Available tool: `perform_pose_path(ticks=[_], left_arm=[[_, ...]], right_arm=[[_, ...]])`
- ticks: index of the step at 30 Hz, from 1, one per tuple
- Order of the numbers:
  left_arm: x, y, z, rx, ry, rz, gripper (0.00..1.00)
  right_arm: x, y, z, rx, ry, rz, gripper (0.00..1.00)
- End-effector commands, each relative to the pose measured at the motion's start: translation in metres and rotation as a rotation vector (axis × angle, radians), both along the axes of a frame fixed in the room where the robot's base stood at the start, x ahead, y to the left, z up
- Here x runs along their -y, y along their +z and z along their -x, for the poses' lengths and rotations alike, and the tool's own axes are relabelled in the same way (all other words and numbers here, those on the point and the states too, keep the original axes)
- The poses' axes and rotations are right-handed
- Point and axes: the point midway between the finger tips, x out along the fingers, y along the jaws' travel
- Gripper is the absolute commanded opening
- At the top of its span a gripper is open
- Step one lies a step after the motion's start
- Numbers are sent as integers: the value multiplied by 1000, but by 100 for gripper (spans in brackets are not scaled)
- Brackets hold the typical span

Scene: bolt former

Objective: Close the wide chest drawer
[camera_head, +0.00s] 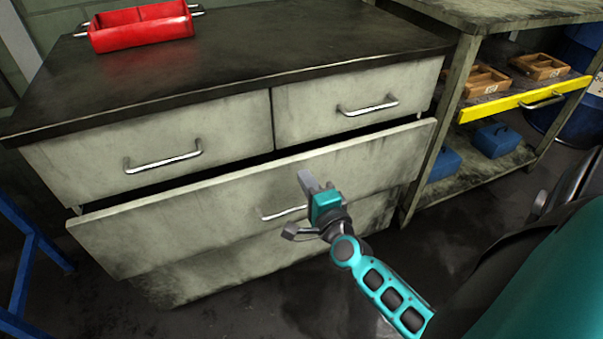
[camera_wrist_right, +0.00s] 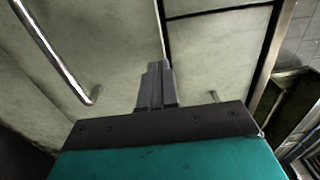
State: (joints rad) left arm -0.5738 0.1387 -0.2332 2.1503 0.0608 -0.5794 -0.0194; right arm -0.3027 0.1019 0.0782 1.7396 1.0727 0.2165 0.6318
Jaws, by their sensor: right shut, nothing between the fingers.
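The wide chest drawer (camera_head: 180,225) is the broad grey drawer below the two small top drawers in the head view. It stands partly open, with a dark gap along its top edge. Its bar handle (camera_head: 284,212) is partly hidden behind my right gripper (camera_head: 308,183). That gripper is shut and empty, in front of the drawer face near its middle. In the right wrist view the shut fingers (camera_wrist_right: 155,85) point toward the grey drawer front (camera_wrist_right: 110,40), with a bar handle (camera_wrist_right: 60,60) at left. I cannot tell whether the fingertips touch the face. My left gripper is not in view.
Two small drawers (camera_head: 150,145) with bar handles sit shut or nearly so under the dark chest top (camera_head: 250,50). A red tray (camera_head: 140,28) stands on top. A workbench with a yellow-fronted drawer (camera_head: 525,98) is at right; a blue frame (camera_head: 25,250) is at left.

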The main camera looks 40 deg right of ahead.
Motion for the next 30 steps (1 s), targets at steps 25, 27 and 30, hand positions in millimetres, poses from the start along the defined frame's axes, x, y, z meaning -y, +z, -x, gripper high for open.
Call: perform_pose_path(ticks=[25,27,30], left_arm=[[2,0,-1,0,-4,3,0],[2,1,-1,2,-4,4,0],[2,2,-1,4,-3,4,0]], right_arm=[[5,0,-31,-1,0,1,0],[3,0,-31,-2,0,0,0],[-3,-1,-31,-2,0,0,0]])
